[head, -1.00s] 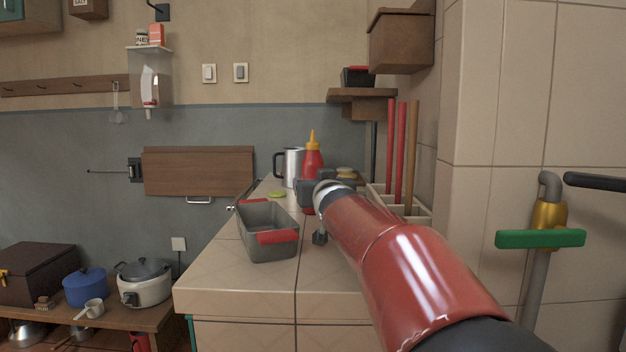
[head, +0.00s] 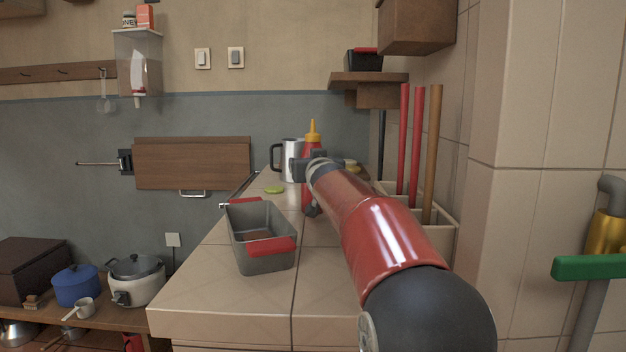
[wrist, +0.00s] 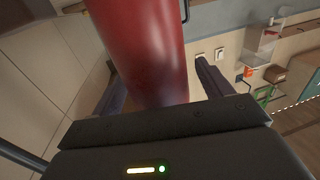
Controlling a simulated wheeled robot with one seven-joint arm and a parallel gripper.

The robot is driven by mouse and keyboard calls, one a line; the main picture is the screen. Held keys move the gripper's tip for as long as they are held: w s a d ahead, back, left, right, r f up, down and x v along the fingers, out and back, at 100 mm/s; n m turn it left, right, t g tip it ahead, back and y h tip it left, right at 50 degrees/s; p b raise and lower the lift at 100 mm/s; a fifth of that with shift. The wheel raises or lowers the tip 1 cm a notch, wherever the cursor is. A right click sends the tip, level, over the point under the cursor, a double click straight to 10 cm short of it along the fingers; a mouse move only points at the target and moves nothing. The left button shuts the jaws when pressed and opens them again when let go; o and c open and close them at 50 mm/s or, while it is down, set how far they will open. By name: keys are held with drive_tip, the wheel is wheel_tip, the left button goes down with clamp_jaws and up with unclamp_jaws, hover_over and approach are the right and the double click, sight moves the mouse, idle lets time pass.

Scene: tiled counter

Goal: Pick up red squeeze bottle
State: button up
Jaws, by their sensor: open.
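The red squeeze bottle (head: 313,143) with a yellow nozzle stands upright on the tiled counter in the head view. My arm and gripper hide much of its body there. In the wrist view the bottle (wrist: 146,45) is large and close, between the two fingers of my gripper (wrist: 158,88). The fingers are apart, one on each side of the bottle. I cannot tell whether either finger touches it. In the head view my gripper (head: 309,184) is at the bottle, seen from behind.
A grey pan with red grips (head: 262,260) sits on the counter at front left. A bin (head: 441,236) holding upright handles stands at the right, near the tiled wall. Bare counter (head: 215,292) lies in front.

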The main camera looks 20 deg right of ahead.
sight(313, 121)
drive_tip(key=shift+w+d, duration=0.15)
drive_tip(key=shift+w, duration=0.25)
drive_tip(key=shift+r, duration=0.1)
drive_tip(key=c, duration=1.2)
wheel_tip(313, 121, up, 10)
drive_tip(key=p, duration=0.3)
drive_tip(key=o, duration=0.4)
